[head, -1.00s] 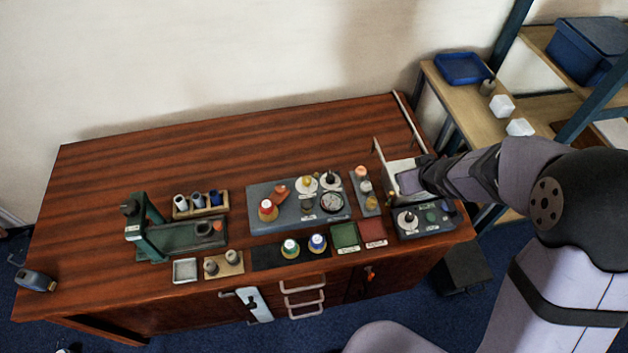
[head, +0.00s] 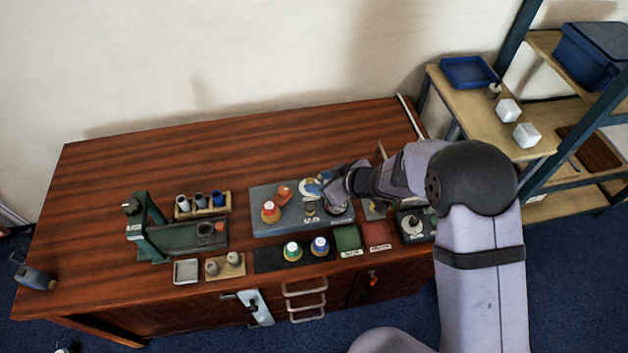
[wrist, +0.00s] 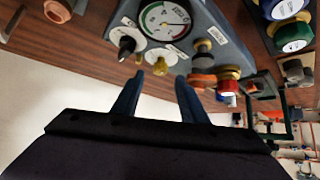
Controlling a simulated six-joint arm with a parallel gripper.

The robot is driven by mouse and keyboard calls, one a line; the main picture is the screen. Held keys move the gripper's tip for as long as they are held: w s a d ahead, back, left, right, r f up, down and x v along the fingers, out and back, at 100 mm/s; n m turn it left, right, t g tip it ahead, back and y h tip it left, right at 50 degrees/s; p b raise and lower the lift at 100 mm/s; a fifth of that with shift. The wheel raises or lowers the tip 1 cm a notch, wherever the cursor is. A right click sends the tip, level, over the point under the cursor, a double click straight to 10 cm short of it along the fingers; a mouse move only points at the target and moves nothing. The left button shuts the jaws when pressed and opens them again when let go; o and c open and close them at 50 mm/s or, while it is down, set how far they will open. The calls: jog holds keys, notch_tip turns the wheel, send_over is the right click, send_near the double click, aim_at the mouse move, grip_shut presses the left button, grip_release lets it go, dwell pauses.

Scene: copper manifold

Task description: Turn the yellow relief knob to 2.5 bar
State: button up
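The yellow relief knob (wrist: 160,64) sits on a white round scale plate on the grey panel (wrist: 215,30). In the head view its plate (head: 306,185) shows beside my fingers, and the knob is partly hidden. My gripper (wrist: 160,78) is open, its two blue fingers apart and empty. In the wrist view the knob lies just beyond the fingertips and between them, with no clear contact. In the head view my gripper (head: 318,187) is over the back of the panel. A round gauge (wrist: 165,20) shows a needle, but I cannot read its value.
A black knob (wrist: 127,44) on a white plate is close beside the yellow one. An orange-red lever (wrist: 201,80) and a red-capped yellow fitting (wrist: 228,84) are on the other side. Blue and green caps (head: 320,246) (head: 292,250) stand in front. The table's back is clear.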

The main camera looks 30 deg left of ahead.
aim_at(310, 181)
jog(key=shift+x, duration=1.85)
grip_shut()
